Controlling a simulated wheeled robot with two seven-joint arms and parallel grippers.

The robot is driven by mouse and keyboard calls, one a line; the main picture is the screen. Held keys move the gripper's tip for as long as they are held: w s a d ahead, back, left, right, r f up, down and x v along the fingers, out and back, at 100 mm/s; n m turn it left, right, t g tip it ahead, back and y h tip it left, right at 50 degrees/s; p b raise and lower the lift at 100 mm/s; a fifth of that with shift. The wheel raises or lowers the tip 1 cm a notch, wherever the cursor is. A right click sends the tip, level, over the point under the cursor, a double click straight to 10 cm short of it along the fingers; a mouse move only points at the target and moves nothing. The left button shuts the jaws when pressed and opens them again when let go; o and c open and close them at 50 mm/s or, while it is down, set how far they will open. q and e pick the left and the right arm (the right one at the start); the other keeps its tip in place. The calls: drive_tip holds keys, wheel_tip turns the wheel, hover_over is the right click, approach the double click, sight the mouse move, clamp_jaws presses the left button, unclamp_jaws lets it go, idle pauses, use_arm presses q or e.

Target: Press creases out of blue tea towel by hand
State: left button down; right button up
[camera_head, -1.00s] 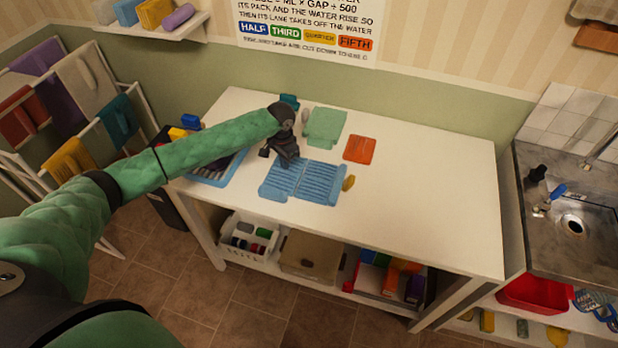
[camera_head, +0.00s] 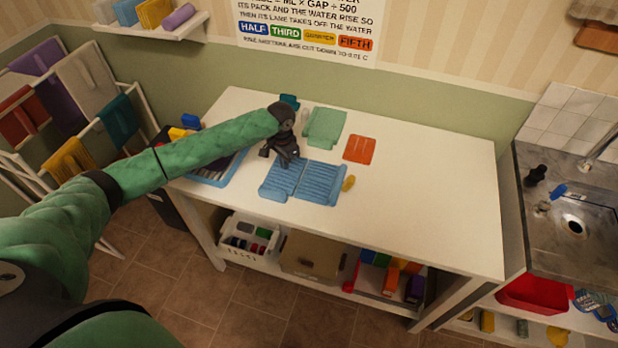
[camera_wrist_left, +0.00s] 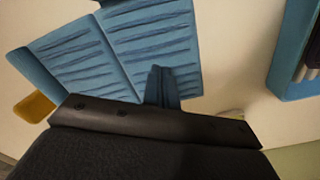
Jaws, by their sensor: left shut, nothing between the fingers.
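The blue tea towel (camera_head: 318,184) lies spread on the white table, with dark crease lines across both halves and a fold line between them. It also fills the upper left of the left wrist view (camera_wrist_left: 145,45). My left gripper (camera_head: 289,160) is at the towel's far left edge, pointing down. In the left wrist view its closed fingers (camera_wrist_left: 160,85) are over the towel's edge with nothing between them. I cannot tell whether the fingertips touch the cloth. My right gripper is not in view.
A yellow item (camera_head: 348,183) lies at the towel's right edge. An orange cloth (camera_head: 359,149) and a green cloth (camera_head: 325,127) lie behind it. A blue tray (camera_head: 218,180) is to the left, partly behind my arm. The table's right half (camera_head: 430,190) is clear.

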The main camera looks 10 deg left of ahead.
sight(283, 173)
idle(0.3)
use_arm(q)
drive_tip(key=shift+f, duration=0.3)
drive_tip(key=shift+f, duration=0.65)
idle(0.4)
drive_tip(key=shift+s+f, duration=0.15)
drive_tip(key=shift+f, duration=0.05)
idle(0.7)
